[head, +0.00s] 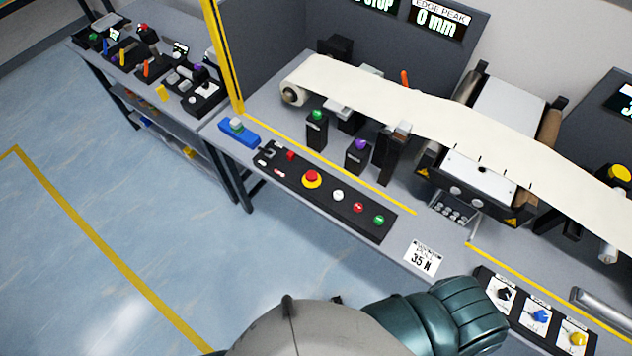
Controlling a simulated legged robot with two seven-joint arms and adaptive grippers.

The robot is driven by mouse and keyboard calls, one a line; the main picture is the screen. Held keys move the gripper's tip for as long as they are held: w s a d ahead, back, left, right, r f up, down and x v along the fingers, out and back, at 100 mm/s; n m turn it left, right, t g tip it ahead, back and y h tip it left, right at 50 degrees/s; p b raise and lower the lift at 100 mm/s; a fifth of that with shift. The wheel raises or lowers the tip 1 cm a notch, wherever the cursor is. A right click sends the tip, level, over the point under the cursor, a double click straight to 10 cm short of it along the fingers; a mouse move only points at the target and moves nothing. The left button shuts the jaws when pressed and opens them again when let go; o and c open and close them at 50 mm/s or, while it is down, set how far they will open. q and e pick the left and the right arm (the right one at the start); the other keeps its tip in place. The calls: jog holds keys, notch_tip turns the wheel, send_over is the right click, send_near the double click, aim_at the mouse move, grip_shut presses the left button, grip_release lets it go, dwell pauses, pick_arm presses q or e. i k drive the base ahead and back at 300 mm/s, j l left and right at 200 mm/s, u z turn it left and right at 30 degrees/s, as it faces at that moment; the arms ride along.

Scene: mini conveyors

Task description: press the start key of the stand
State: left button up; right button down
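A long black control panel (325,192) lies along the front edge of the table. On it are a green button (379,220), a red button (358,207), a white button (338,195) and a red mushroom knob (312,177) on a yellow ring. A small red button (291,155) and a switch sit at its left end. No label reading start is legible. Part of my arm, grey and dark teal, crosses the bottom; no gripper fingers show. Nothing touches the panel's buttons.
Behind the panel stand a green-topped post (317,132) and a purple-topped post (357,158). A pale belt (400,95) runs over rollers behind. A three-knob panel (535,314) is at lower right.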

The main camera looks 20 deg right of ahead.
aim_at(378, 220)
jog(key=z, duration=1.45)
